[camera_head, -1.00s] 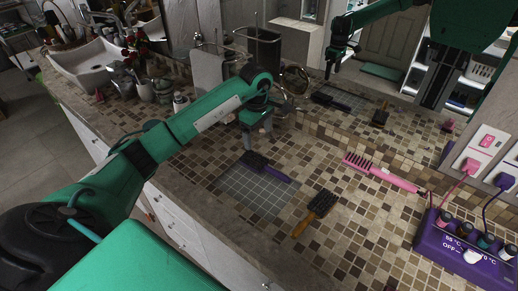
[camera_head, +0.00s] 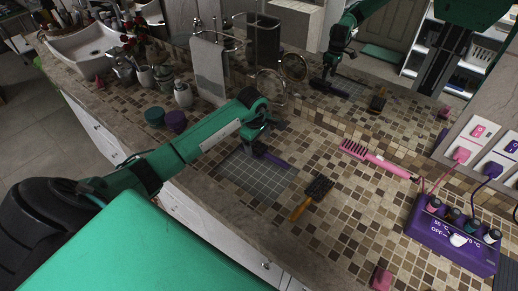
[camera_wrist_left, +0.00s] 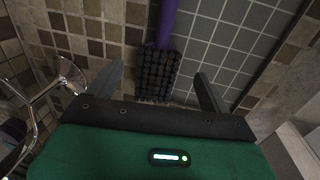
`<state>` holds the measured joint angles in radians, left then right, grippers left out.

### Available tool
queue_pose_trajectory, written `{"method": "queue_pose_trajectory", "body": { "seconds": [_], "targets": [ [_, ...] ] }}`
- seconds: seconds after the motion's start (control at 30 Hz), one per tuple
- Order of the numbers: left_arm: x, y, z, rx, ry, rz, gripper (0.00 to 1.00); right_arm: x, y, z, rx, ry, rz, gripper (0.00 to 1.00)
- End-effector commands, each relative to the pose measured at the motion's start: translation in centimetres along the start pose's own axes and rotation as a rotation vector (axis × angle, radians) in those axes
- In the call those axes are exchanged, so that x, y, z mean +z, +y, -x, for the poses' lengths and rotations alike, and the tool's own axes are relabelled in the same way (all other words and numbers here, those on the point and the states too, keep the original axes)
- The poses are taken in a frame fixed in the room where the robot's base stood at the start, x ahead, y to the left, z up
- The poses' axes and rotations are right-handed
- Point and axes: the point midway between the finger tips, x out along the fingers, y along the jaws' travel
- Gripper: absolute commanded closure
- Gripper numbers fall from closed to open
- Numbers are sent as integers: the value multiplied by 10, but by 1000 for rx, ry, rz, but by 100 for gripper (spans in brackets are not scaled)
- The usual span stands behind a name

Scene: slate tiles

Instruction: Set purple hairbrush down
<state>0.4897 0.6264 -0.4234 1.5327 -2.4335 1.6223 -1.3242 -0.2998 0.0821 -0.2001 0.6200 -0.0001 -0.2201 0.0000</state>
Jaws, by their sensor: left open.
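The purple hairbrush (camera_head: 276,160) lies on the counter at the far edge of a grey tiled patch (camera_head: 247,178). In the head view its purple handle shows, and my left gripper (camera_head: 260,147) hides much of its dark head. In the left wrist view the black bristled head (camera_wrist_left: 156,72) lies between my two open fingers (camera_wrist_left: 160,85), with the purple handle (camera_wrist_left: 168,20) running up out of the picture. Neither finger visibly grips it. I cannot tell the exact height of the fingers above the counter. My right gripper is not in view.
A black brush with an orange handle (camera_head: 314,190) and a pink brush (camera_head: 374,158) lie to the right. A purple box with bottles (camera_head: 452,243) stands at the right. A wire stand (camera_head: 293,68) and a mirror are behind. Bare mosaic counter lies between the brushes.

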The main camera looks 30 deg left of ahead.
Motion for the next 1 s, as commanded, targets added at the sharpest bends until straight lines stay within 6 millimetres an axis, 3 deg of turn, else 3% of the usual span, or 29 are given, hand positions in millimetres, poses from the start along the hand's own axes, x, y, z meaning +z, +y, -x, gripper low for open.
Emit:
{"method": "queue_pose_trajectory", "body": {
  "seconds": [0.1, 0.3, 0.57, 0.83, 1.0],
  "targets": [
    [2, 2, -12, -4, -4, 2, 18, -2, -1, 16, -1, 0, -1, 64],
    [0, 2, -35, -1, -1, 2, 18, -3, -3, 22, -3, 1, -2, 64],
    [0, 2, -39, 0, 0, 0, 18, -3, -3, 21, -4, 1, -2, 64],
    [0, 2, -39, 0, 0, 0, 67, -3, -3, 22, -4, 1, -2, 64],
    [0, 2, -39, 1, 0, 0, 72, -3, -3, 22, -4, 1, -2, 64]
  ]
}}
